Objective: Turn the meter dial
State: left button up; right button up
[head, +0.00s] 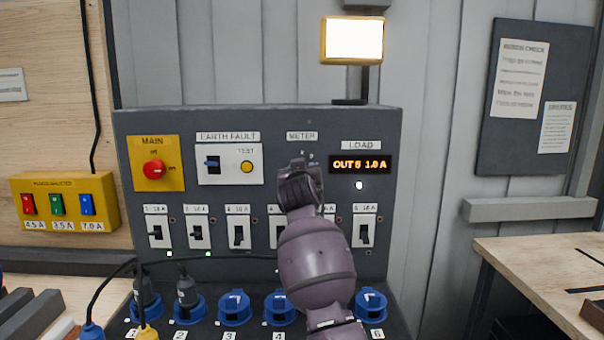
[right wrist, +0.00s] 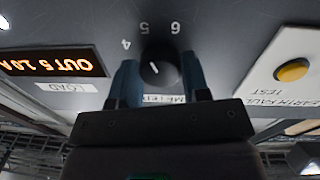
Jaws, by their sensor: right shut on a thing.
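The meter dial (right wrist: 160,72) is a round black knob with a white pointer line, on the grey panel. In the right wrist view the numbers 4, 5 and 6 show around it, and the pointer leans toward the 5. My right gripper (head: 300,170) covers the dial in the head view. In the right wrist view its two fingers (right wrist: 161,80) stand on either side of the knob, shut on it. The load display (head: 360,165) reads OUT 5 with an amp value. My left gripper is not in view.
The panel (head: 260,118) also has a red main switch (head: 154,170), an earth fault unit (head: 229,165), several breakers and blue sockets (head: 235,308). Dark plugs stand in sockets 1 and 2. A lit lamp (head: 352,41) is above. A wooden bench (head: 540,262) is at right.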

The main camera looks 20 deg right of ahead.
jog(key=o, duration=0.9)
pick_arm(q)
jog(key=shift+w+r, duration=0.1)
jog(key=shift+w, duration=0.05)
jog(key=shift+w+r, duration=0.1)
pick_arm(e)
jog(key=shift+s, duration=0.15)
